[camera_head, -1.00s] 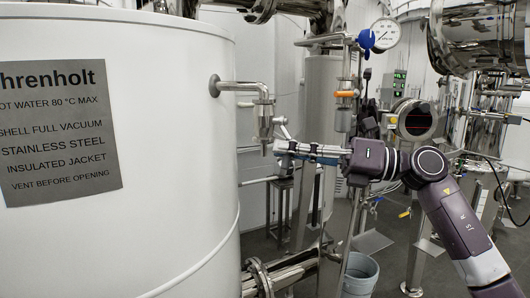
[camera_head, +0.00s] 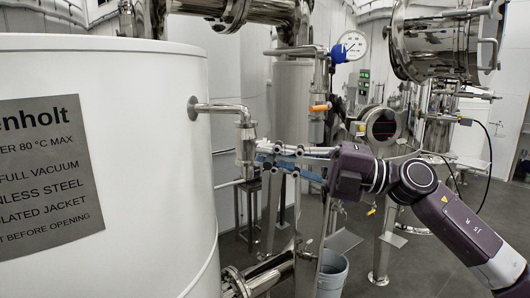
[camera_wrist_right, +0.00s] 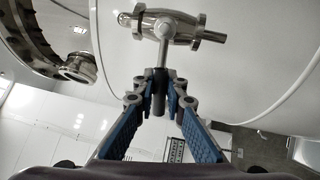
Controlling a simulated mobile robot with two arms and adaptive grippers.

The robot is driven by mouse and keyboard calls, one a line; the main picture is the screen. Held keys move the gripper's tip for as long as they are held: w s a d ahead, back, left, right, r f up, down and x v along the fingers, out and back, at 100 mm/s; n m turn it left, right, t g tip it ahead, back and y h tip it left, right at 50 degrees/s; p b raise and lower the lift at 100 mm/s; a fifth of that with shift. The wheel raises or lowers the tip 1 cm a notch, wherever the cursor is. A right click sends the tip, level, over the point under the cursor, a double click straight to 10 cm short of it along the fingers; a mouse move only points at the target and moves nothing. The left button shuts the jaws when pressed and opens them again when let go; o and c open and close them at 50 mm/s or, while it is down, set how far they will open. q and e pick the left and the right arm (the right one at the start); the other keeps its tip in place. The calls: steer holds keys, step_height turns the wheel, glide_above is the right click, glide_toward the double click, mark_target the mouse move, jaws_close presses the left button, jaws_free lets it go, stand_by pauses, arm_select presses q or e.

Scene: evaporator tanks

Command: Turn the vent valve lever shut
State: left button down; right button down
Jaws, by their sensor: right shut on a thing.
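The vent valve (camera_head: 246,143) is a steel body under the bent pipe coming out of the white tank; in the right wrist view its body (camera_wrist_right: 172,27) lies crosswise at the top. Its lever (camera_wrist_right: 160,92) runs from the body towards the camera and has a dark grip. My right gripper (camera_head: 264,156) is at the valve's right side, its blue-padded fingers pointing left. In the right wrist view its fingertips (camera_wrist_right: 159,86) are closed on the lever from both sides. In the head view the fingers mostly hide the lever. My left gripper is not in view.
The white tank (camera_head: 130,190) with its grey sign plate (camera_head: 45,170) fills the left. A bucket (camera_head: 332,272) is on the floor below.

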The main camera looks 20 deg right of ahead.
steer(key=shift+r+m+p, duration=0.35)
steer(key=shift+m, duration=0.15)
steer(key=shift+r, duration=0.1)
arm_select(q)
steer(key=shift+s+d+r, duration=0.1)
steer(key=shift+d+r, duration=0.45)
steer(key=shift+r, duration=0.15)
arm_select(e)
steer(key=shift+m, duration=0.3)
steer(key=c, duration=2)
jaws_free()
steer(key=shift+o, duration=0.2)
steer(key=shift+d, duration=0.1)
steer(key=v, duration=1.2)
